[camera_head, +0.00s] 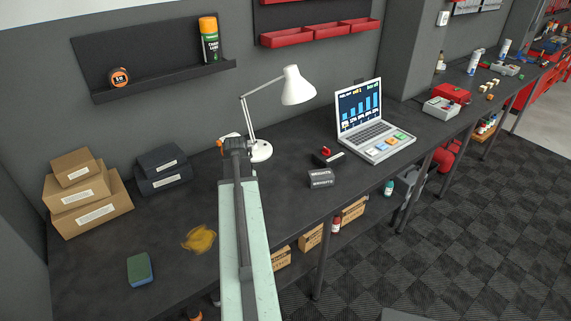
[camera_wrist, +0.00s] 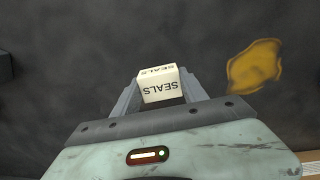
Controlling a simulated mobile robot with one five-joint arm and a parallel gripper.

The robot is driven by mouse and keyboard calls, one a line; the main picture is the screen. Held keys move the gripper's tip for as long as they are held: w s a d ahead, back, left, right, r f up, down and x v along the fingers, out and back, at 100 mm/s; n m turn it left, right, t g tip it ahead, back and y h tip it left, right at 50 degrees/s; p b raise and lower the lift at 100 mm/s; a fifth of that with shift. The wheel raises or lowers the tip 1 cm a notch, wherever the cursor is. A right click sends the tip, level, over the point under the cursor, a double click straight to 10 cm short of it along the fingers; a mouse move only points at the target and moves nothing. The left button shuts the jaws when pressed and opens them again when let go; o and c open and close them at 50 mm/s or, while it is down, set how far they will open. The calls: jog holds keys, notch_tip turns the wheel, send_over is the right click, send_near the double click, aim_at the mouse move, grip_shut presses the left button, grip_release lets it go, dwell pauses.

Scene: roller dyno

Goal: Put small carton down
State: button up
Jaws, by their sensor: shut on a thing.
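In the wrist view, a small cream carton (camera_wrist: 159,85) marked "SEALS" sits between the two fingers of my gripper (camera_wrist: 160,92), which is shut on it. The dark bench top (camera_wrist: 90,40) shows behind and around the carton. I cannot tell from this view whether the carton touches the bench. In the head view, my arm reaches over the bench (camera_head: 300,215) toward the lamp, and my arm hides the carton.
A yellow-brown stain (camera_head: 199,239) and a green-blue sponge (camera_head: 140,269) lie left of my arm. Brown boxes (camera_head: 90,195) and dark boxes (camera_head: 163,170) stand at the back left. A white lamp (camera_head: 262,150), dark "GASKETS"-like box (camera_head: 321,179) and laptop (camera_head: 372,125) stand beyond.

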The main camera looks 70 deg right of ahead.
jog(key=s+d+m, duration=0.1)
jog(key=s+d, duration=0.1)
jog(key=s, duration=0.1)
jog(key=s+d+r+p, duration=0.1)
jog(key=s+d, duration=0.1)
jog(key=s, duration=0.1)
jog(key=s+d+m, duration=0.1)
jog(key=s+d, duration=0.2)
jog(key=s, duration=0.1)
jog(key=shift+s+r+m, duration=0.1)
jog(key=shift+r+m, duration=0.2)
jog(key=shift+r, duration=0.1)
jog(key=w+a, duration=0.3)
jog(key=w, duration=0.1)
jog(key=w+a+f, duration=0.1)
jog(key=w+a, duration=0.2)
jog(key=w, duration=0.1)
jog(key=w+a+b, duration=0.1)
jog(key=w+a, duration=0.1)
jog(key=w, duration=0.2)
jog(key=shift+w+a+f, duration=0.1)
jog(key=shift+a+f, duration=0.1)
jog(key=shift+a, duration=0.2)
